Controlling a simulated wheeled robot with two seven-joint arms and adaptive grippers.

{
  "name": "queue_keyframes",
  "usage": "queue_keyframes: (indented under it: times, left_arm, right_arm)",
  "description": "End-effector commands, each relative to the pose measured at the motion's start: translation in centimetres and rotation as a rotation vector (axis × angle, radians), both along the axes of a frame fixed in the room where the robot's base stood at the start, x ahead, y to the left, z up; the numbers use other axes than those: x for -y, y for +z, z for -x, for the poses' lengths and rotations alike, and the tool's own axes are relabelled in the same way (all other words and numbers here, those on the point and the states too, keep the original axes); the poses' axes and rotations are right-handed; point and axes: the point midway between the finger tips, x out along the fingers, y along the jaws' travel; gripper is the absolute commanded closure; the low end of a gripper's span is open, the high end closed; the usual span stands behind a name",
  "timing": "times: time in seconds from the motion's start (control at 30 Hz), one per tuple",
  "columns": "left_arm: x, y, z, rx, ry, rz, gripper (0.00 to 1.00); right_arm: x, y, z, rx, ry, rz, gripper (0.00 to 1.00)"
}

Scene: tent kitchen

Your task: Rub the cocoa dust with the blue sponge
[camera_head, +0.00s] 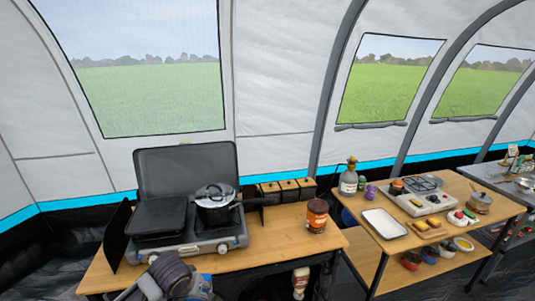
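I cannot make out the blue sponge or any cocoa dust in the head view. A brown jar with an orange-brown lid (317,215) stands upright on the near wooden table (275,232), right of the stove; its label is too small to read. A dark rounded part with some blue beside it shows at the bottom edge, left of centre, and looks like part of my own arm. No gripper fingers can be made out, so neither gripper is visible.
A camping stove (190,248) with its lid raised carries a griddle and a lidded pot (214,203). Wooden boxes (287,189) stand behind. The right table holds a white tray (384,223), a small stove (421,200), bowls and a grey bottle (348,182). Bare wood surrounds the jar.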

Motion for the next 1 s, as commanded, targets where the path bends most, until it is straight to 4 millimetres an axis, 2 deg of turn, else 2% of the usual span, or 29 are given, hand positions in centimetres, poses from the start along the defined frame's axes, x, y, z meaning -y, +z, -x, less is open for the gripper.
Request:
queue_keyframes:
  times: [0.67,1.0]
  left_arm:
    - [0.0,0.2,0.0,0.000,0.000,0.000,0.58]
    - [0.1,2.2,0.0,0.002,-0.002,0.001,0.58]
  right_arm:
    - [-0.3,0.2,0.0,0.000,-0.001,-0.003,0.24]
    - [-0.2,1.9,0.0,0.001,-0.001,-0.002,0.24]
